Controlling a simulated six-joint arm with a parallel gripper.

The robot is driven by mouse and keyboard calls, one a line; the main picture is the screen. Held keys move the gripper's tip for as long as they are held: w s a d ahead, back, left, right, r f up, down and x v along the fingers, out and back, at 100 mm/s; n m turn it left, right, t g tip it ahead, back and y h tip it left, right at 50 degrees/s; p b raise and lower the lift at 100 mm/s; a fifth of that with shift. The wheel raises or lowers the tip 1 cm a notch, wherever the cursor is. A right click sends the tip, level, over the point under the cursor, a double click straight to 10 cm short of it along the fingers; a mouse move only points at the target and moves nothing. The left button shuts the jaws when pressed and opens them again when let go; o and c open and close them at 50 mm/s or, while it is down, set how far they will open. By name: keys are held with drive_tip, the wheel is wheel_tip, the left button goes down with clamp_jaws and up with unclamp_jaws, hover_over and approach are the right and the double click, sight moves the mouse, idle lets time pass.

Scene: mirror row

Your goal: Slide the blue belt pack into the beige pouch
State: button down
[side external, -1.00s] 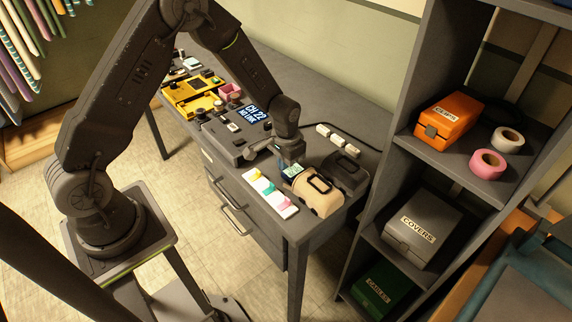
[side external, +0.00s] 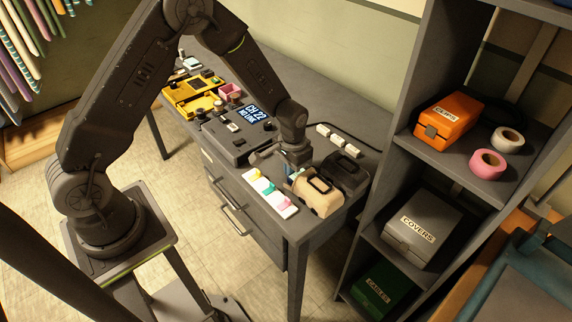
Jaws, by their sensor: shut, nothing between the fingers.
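The beige pouch (side external: 318,196) lies near the front right corner of the grey desk, with a dark handle loop on top. My gripper (side external: 293,168) is low at the pouch's left, upper end, close to it. It is shut with nothing held. The blue belt pack is mostly hidden behind my gripper; only a small bluish patch shows under the gripper. I cannot tell how far the pack is inside the pouch.
A dark pouch (side external: 346,172) sits right behind the beige one. A white strip with coloured tabs (side external: 269,193) lies in front. A grey console (side external: 233,133) and a yellow unit (side external: 192,96) stand to the left. A shelf unit (side external: 395,185) rises at the right.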

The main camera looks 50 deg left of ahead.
drive_tip(key=shift+d, duration=0.1)
idle(0.3)
drive_tip(key=shift+d, duration=1.15)
drive_tip(key=shift+a, duration=0.15)
drive_tip(key=shift+a, duration=0.85)
wheel_tip(320, 180, up, 8)
idle(0.4)
drive_tip(key=s+r+t, duration=0.1)
drive_tip(key=s+r, duration=0.2)
drive_tip(key=r, duration=0.6)
drive_tip(key=s+r+t, duration=0.2)
drive_tip(key=s+r, duration=0.4)
drive_tip(key=s, duration=0.3)
drive_tip(key=s+r+t, duration=0.2)
drive_tip(key=s+r, duration=0.4)
drive_tip(key=s, duration=0.4)
drive_tip(key=shift+d+r+t, duration=0.15)
drive_tip(key=shift+r+t, duration=0.15)
